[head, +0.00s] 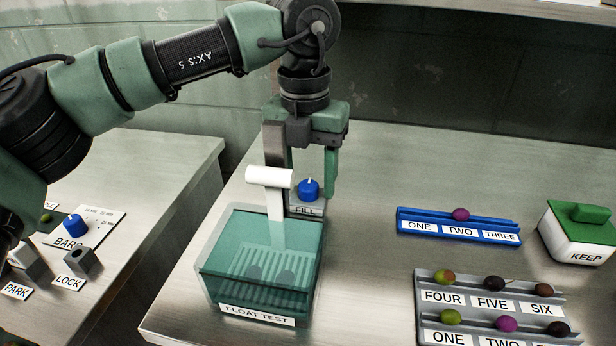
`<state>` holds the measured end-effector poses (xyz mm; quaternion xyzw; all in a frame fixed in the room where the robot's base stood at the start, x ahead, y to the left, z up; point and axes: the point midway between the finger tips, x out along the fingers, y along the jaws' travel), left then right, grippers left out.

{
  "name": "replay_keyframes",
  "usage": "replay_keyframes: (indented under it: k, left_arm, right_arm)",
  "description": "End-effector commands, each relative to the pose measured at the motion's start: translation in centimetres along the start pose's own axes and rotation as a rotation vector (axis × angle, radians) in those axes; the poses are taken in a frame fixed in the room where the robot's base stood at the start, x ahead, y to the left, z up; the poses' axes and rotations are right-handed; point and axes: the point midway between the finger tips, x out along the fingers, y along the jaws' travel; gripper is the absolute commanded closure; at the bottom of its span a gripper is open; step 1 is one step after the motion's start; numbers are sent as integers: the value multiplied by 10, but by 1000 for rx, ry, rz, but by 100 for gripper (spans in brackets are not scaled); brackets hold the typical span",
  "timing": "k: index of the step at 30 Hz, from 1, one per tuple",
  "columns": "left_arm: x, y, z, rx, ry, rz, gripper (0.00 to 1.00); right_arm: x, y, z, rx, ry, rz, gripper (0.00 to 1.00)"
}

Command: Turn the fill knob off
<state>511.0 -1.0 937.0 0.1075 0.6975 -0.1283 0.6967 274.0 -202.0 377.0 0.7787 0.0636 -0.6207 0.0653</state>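The blue fill knob (308,189) sits on a small grey base labelled FILL, just behind the clear tank. My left gripper (303,180) points down over the knob, with one finger to the left, partly behind the white spout, and one to the right. The fingers are apart, with the knob showing between or just in front of them; contact cannot be told. The white spout (269,180) stands left of the knob, above the tank. My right gripper is out of view.
A blue rack (459,228) and a grey rack (490,307) with several small coloured balls stand at the right. A green-lidded KEEP box (580,232) is at the far right. A left bench holds another blue knob (75,225). The bench behind the racks is clear.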

Motion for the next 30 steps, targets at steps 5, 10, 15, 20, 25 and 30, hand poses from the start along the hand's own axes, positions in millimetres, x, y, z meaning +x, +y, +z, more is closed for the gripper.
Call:
replay_keyframes:
  k: [5, 10, 15, 20, 25, 30]
  left_arm:
    - [1, 0, 0, 2, 3, 1, 48]
    - [1, 0, -1, 2, 4, 1, 48]
    - [1, 0, -1, 24, 5, 1, 48]
    - [0, 0, -1, 135, 8, 1, 48]
    - [0, 0, -1, 341, 14, 1, 48]
    - [0, 0, 0, 557, 21, 0, 48]
  right_arm:
    - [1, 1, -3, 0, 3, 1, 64]
    - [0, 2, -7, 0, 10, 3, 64]
    - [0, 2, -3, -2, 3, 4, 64]
    - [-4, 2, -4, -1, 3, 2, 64]
    - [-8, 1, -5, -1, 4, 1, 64]
    - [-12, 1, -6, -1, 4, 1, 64]
